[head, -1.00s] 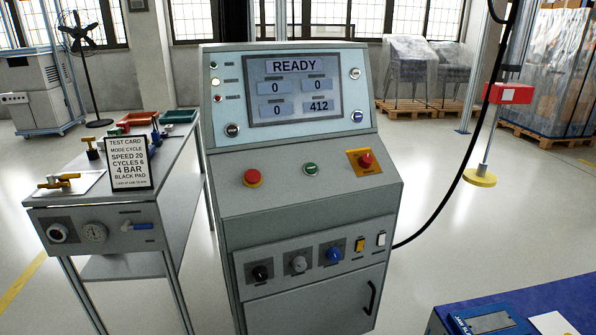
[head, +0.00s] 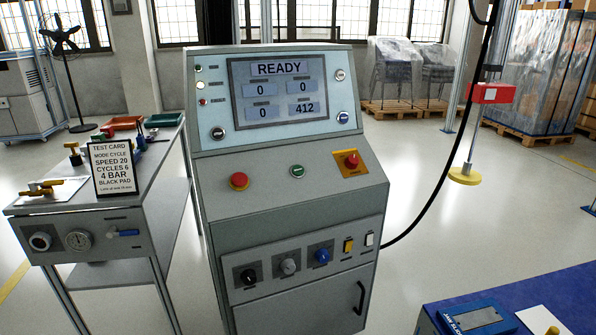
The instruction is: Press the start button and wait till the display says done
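The grey control console (head: 296,203) stands in the middle of the head view. Its display (head: 281,90) reads READY, with fields showing 0, 0, 0 and 412. A green button (head: 297,171) sits at the middle of the sloped panel; its label is too small to read. A red mushroom button (head: 239,181) is to its left. A red knob on a yellow plate (head: 351,161) is to its right. My gripper is not in view, and nothing covers the console panel.
A side bench (head: 95,220) at left carries a test card (head: 112,171), a gauge and valves. A red box on a pole with a yellow foot (head: 464,176) hangs at right beside a black cable (head: 440,205). A blue table (head: 560,296) is at lower right.

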